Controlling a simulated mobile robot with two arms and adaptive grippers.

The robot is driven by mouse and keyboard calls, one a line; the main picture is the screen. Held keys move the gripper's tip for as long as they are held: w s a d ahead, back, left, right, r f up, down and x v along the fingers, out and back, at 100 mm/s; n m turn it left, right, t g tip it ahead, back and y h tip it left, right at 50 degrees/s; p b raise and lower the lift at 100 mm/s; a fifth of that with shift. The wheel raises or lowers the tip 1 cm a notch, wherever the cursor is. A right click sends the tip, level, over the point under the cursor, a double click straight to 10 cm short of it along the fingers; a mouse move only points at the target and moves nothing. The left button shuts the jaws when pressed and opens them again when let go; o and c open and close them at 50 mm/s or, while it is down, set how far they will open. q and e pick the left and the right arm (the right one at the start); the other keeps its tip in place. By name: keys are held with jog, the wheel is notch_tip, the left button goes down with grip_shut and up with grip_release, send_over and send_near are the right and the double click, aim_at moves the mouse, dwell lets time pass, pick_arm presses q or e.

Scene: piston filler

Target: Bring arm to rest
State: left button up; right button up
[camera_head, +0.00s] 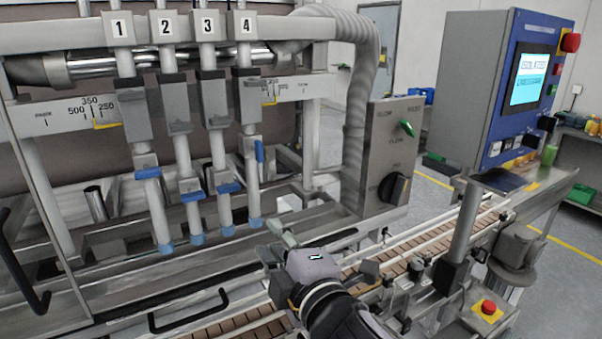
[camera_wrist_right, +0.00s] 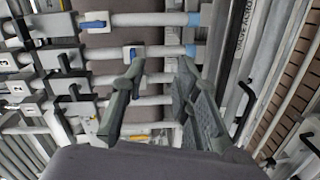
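My right arm comes in from the bottom of the head view. Its gripper (camera_head: 270,241) is over the front of the filling machine, just right of and below the nozzle under number 4 (camera_head: 255,221). In the right wrist view the two fingers of this gripper (camera_wrist_right: 160,66) stand apart with nothing held between them. Nozzle tubes with blue parts (camera_wrist_right: 150,51) lie beyond the fingers there; I cannot tell how close they are. My left gripper is not in the head view.
A conveyor (camera_head: 415,250) runs below and right of my right arm. A control box with a black knob (camera_head: 397,189) stands behind it. A blue cabinet with a screen (camera_head: 529,78) is at the right. A post (camera_head: 463,230) and red button (camera_head: 489,307) are near the conveyor.

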jog(key=s+d+f+m+g+h, duration=0.3)
jog(key=d+f+m, duration=0.45)
jog(key=f, duration=0.45)
jog(key=s+d+f+m+g+h, duration=0.25)
jog(key=d+f+m, duration=0.35)
jog(key=d+f, duration=0.45)
jog(key=s+d+f+m+g+h, duration=0.25)
jog(key=s+d+f, duration=0.25)
jog(key=s+f, duration=0.3)
jog(key=s+d+f+m+g+h, duration=0.1)
jog(key=s+d+f+m+g, duration=0.25)
jog(key=s+d+f, duration=0.55)
jog(key=s+a+f+b, duration=0.1)
jog(key=a+f, duration=0.1)
jog(key=f, duration=1)
jog(key=s+a+f, duration=0.1)
jog(key=a+f, duration=0.1)
jog(key=f, duration=0.9)
jog(key=s+d+f+g+b, duration=0.1)
jog(key=s+d+f+g, duration=0.1)
jog(key=s+f, duration=1.5)
jog(key=shift+s+d+f, duration=0.2)
jog(key=shift+d+f, duration=0.35)
jog(key=shift+f, duration=0.4)
